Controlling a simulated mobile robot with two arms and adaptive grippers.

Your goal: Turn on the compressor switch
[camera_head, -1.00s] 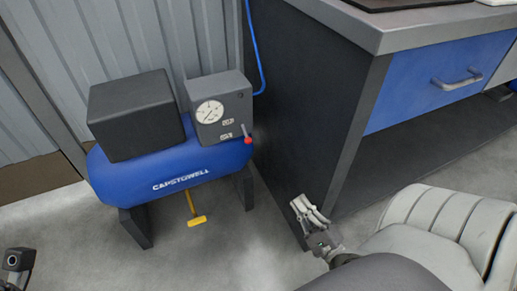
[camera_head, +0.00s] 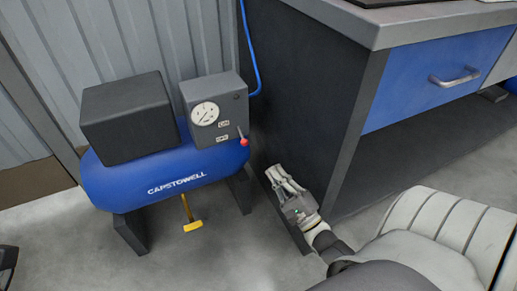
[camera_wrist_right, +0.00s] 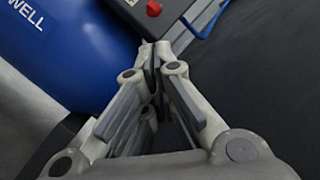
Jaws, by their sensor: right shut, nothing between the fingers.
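The compressor (camera_head: 165,185) is a blue tank marked CAPSTOWELL. On its right end stands a grey control box (camera_head: 229,92) with a round gauge (camera_head: 205,113) and two small labels. The switch lever on the box's right side has a red knob (camera_head: 244,142) and points down, level with the lower label, which seems to read OFF. My right gripper (camera_head: 276,172) is shut and empty, right of and below the knob, apart from it. In the right wrist view, the shut fingertips (camera_wrist_right: 157,48) are just below the red knob (camera_wrist_right: 154,9) in the picture. My left gripper's fingers do not show.
A dark workbench side panel (camera_head: 315,110) stands close right of my right gripper. A blue hose (camera_head: 251,50) runs down behind the control box. A yellow handle (camera_head: 193,225) hangs under the tank. A blue drawer (camera_head: 435,80) is at right.

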